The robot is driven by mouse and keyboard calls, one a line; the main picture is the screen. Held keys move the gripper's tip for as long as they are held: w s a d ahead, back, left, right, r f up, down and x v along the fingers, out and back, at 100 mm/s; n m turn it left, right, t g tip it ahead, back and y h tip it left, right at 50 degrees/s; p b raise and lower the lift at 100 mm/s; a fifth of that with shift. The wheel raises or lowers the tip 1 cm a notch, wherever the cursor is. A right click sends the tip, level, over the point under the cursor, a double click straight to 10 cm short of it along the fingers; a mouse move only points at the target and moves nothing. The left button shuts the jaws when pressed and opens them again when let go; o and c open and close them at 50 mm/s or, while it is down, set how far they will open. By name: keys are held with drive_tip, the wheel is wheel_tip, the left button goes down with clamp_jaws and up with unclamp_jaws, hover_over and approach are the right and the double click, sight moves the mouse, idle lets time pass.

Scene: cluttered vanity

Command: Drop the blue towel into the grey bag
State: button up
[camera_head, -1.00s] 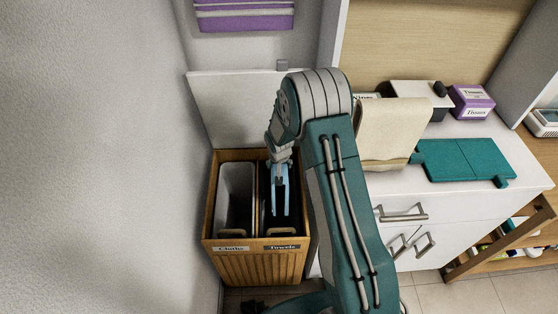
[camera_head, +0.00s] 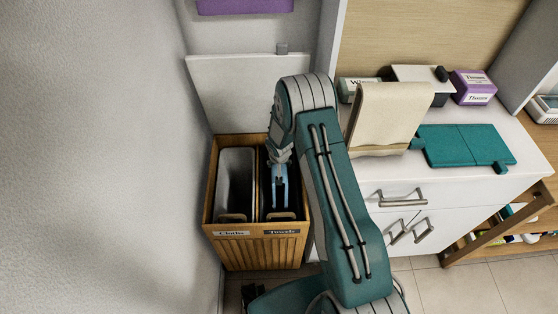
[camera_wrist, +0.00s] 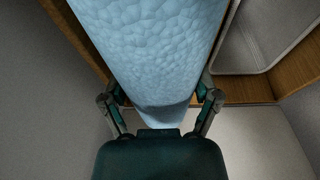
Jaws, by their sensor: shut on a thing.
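The blue towel (camera_head: 280,188) hangs from my gripper (camera_head: 280,158) over the right compartment of the wooden hamper (camera_head: 258,252). This compartment is dark inside and its front label reads "Towels". The towel's lower end appears to be inside it. The light grey bag (camera_head: 237,180) fills the left compartment, labelled "Cloths", beside the towel. In the wrist view, my gripper (camera_wrist: 160,100) is shut on the blue towel (camera_wrist: 150,45), and the grey bag (camera_wrist: 262,35) shows at the upper right, apart from the towel. The bottom of the right compartment is hidden.
The hamper's white lid (camera_head: 235,90) stands open against the wall. A white cabinet (camera_head: 440,205) stands to the right, with a cream towel (camera_head: 385,115), a teal mat (camera_head: 465,147) and a purple tissue box (camera_head: 474,87) on top. A wall is close on the left.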

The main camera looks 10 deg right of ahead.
drive_tip(key=shift+f, duration=2.35)
drive_tip(key=o, duration=1.1)
drive_tip(key=v, duration=1.2)
